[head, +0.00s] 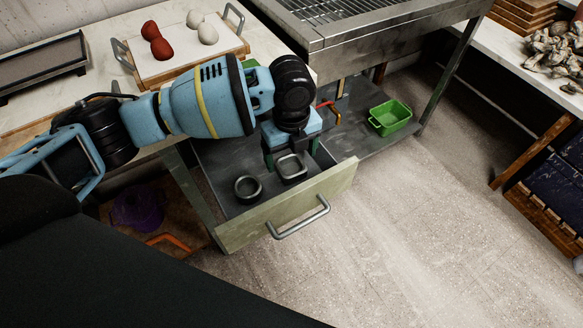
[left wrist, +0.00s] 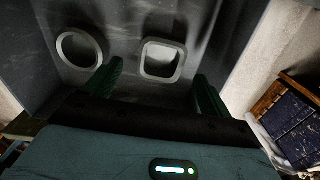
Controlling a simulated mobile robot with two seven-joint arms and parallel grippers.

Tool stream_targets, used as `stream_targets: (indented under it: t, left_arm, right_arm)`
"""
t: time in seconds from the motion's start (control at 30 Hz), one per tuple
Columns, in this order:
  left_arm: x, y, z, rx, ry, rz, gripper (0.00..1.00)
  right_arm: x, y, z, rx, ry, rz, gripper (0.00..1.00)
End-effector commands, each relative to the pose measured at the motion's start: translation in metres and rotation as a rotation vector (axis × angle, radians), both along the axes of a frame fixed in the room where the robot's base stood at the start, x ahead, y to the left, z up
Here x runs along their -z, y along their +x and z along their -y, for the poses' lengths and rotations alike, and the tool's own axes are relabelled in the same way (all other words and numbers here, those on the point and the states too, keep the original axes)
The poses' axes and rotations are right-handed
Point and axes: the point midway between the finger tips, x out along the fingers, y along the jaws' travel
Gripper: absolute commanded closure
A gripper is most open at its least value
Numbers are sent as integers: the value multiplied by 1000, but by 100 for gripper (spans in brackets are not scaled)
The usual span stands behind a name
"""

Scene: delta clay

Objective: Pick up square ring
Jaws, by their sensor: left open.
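The square ring (head: 292,181) is a grey, rounded-square ring lying flat in the open drawer. It also shows in the left wrist view (left wrist: 181,62), between the two finger ends. My left gripper (head: 291,152) points down into the drawer over the square ring, with its green fingers spread on either side. In the left wrist view my left gripper (left wrist: 157,76) is open and empty. I cannot tell the exact height of the fingertips above the ring. A dark round ring (head: 248,201) lies to the left of the square ring. My right gripper is out of view.
The drawer front (head: 290,206) with its bar handle stands pulled out toward the floor. A green bin (head: 390,127) sits on the lower shelf to the right. A tray (head: 175,68) with red and pale lumps stands on the counter.

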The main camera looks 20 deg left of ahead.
Motion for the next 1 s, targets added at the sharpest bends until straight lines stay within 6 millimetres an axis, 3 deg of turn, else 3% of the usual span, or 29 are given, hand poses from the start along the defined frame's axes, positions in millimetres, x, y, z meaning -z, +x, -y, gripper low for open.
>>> stream_targets:
  t: [0.23,0.57,0.93,1.0]
  left_arm:
    - [34,2,-1,2,1,-1,17]
    - [39,2,-1,2,1,0,18]
    - [38,2,-1,2,1,0,67]
    - [38,3,-1,2,1,1,69]
  right_arm:
    - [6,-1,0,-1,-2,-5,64]
    - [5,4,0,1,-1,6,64]
    - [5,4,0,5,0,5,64]
    - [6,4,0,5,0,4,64]
